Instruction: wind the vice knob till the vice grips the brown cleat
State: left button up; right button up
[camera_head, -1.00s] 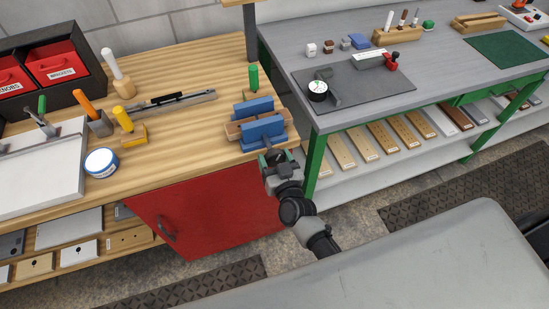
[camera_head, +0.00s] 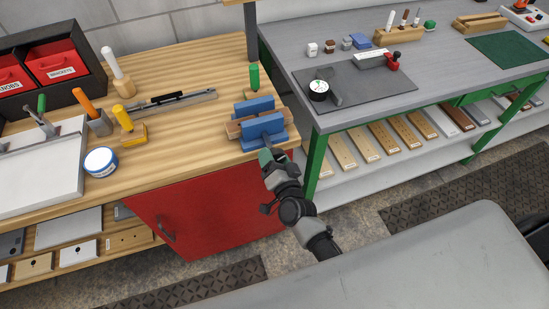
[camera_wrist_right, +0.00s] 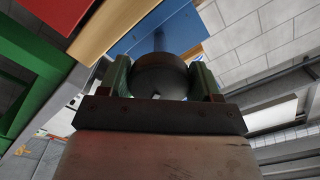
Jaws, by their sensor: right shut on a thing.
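The blue vice (camera_head: 262,130) is at the right front corner of the wooden bench, its two blue jaws standing on either side of the brown cleat (camera_head: 233,130). I cannot tell whether the jaws touch the cleat. The dark round vice knob (camera_wrist_right: 161,76) faces the right wrist camera, with its shaft running to the blue vice face. My right gripper (camera_head: 270,158) is at the front of the vice; in the wrist view its two green-padded fingers (camera_wrist_right: 160,80) are shut on the knob from both sides. My left gripper is not in view.
The wooden bench (camera_head: 190,135) holds a green-handled tool (camera_head: 255,77) behind the vice, a dark bar (camera_head: 175,101) and a blue-and-white tin (camera_head: 101,161). A red cabinet door (camera_head: 210,210) is below. The grey table (camera_head: 440,75) stands close on the right.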

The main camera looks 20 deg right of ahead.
dwell(0.5)
jog(key=o, duration=0.9)
jog(key=shift+s, duration=0.15)
jog(key=shift+s+d+b, duration=0.2)
jog(key=shift+s+b, duration=0.8)
jog(key=shift+s, duration=4.3)
jog(key=shift+f, duration=0.1)
